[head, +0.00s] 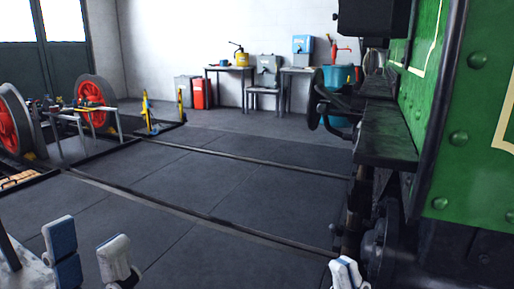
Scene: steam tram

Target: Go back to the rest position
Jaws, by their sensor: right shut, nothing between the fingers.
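My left gripper (92,248) is at the bottom left of the head view. Its two white fingers with blue-grey pads stand apart over the dark floor, with nothing seen between them. My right gripper (345,272) shows only its fingertips at the bottom edge, right of centre, below the green steam tram (466,140). It is shut and holds nothing. The rest of it is cut off by the frame.
The green tram with its dark step and buffer (318,105) fills the right side. Rails (200,216) cross the dark tiled floor. Red wheels (95,95) stand at left. The middle floor is clear.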

